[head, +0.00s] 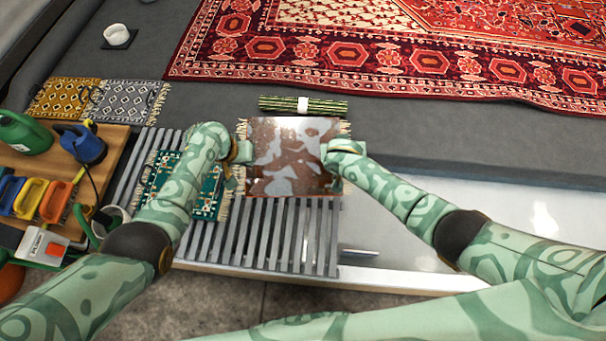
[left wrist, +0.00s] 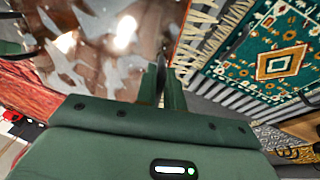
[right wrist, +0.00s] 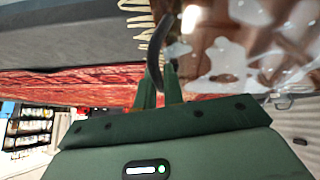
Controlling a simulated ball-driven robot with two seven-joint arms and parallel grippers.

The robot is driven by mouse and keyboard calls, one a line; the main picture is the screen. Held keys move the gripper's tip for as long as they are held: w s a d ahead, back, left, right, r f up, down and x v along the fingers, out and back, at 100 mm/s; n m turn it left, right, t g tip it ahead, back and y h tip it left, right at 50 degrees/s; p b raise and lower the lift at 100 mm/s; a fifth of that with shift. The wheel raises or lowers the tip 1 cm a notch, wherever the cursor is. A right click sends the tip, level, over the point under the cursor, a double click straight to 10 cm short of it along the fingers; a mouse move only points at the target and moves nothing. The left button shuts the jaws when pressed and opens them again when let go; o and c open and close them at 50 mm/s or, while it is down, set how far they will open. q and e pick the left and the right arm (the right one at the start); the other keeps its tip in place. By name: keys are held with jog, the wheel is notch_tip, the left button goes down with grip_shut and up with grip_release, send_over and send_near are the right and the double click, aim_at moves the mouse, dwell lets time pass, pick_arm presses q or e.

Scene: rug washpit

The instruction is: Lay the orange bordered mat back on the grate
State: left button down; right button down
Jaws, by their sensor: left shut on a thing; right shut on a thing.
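The mat (head: 290,160), glossy brown-red with pale grey patches and cream fringe, is stretched between my two grippers over the far right part of the slatted grate (head: 265,235). An orange border is hard to make out. My left gripper (head: 241,155) is shut on its left edge, and my right gripper (head: 331,152) on its right edge. The mat's shiny face also shows in the left wrist view (left wrist: 95,45) and the right wrist view (right wrist: 225,60). I cannot tell how far it hangs above the slats. It hides the grate behind it.
A teal patterned mat (head: 183,185) lies on the grate's left part. A green bundle with a white band (head: 303,104) lies just behind. A bench with bottles and brushes (head: 60,175) stands left. A large red rug (head: 400,45) lies at the back. A wet pale surface (head: 500,215) is right.

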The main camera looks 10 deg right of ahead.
aim_at(252, 185)
pick_arm(q)
jog(key=shift+w, duration=0.25)
pick_arm(e)
jog(key=shift+w+d, duration=0.2)
jog(key=shift+w, duration=0.15)
pick_arm(q)
jog(key=shift+d, duration=0.1)
jog(key=shift+r, duration=0.1)
pick_arm(e)
jog(key=shift+s+r, duration=0.15)
